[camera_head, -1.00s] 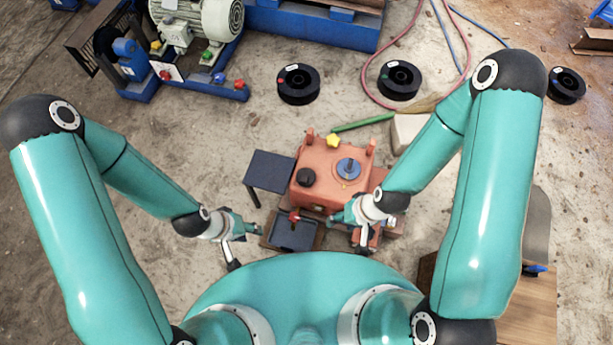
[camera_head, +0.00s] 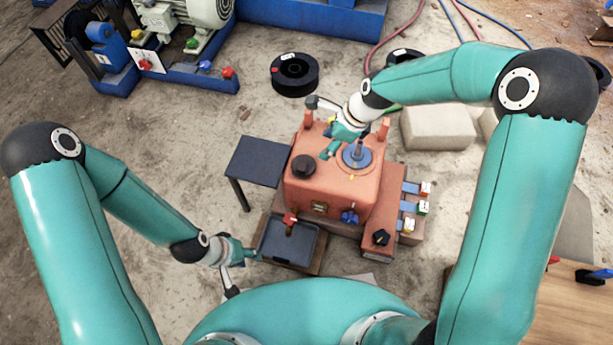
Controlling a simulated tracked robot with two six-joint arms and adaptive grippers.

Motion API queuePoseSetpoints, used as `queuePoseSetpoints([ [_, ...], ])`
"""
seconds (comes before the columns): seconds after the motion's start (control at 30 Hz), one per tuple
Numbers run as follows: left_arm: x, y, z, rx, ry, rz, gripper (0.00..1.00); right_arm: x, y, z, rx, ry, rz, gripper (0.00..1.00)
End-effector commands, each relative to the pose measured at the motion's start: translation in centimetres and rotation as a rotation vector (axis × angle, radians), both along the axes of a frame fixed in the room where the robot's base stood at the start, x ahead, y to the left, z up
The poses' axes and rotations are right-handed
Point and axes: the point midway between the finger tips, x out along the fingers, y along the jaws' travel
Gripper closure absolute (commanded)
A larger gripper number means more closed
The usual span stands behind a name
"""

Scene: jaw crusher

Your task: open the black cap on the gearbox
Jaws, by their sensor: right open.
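The black cap (camera_head: 304,166) sits on the left part of the top of the orange-red gearbox (camera_head: 325,190). It is round and looks seated on the housing. My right gripper (camera_head: 331,149) is above the gearbox top, to the right of and behind the cap. It is open, apart from the cap, and near the blue disc with an upright stem (camera_head: 357,156). It partly hides a yellow knob. My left gripper (camera_head: 250,254) is low at the left, beside the tray in front of the gearbox. Its jaw opening is too small to make out.
A dark side table (camera_head: 256,161) stands left of the gearbox. A dark tray (camera_head: 265,250) with a red-topped item (camera_head: 290,219) lies in front. Coloured switches (camera_head: 423,207) line the right. A beige block (camera_head: 437,128) and black spool (camera_head: 294,75) lie behind.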

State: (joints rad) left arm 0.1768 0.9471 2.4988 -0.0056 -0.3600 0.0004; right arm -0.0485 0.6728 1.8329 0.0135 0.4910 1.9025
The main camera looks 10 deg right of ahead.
Motion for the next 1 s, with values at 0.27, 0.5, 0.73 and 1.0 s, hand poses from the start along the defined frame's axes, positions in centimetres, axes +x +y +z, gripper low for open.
queuePoseSetpoints([
  [0.27,0.0,0.0,-1.4,0.0,-0.001,0.0,0.6,0.7,0.5,-1.3,0.013,0.026,-0.068,0.44],
  [0.5,0.0,0.0,-2.9,0.0,-0.001,0.0,0.6,1.2,2.1,-5.6,0.012,0.027,-0.065,0.44],
  [0.73,0.0,0.0,-4.5,0.0,-0.001,0.0,0.6,2.0,3.8,-10.3,0.011,0.025,-0.066,0.44],
  [1.0,0.0,0.0,-5.9,0.0,0.0,0.0,0.6,2.7,5.4,-14.3,0.011,0.024,-0.066,0.44],
])
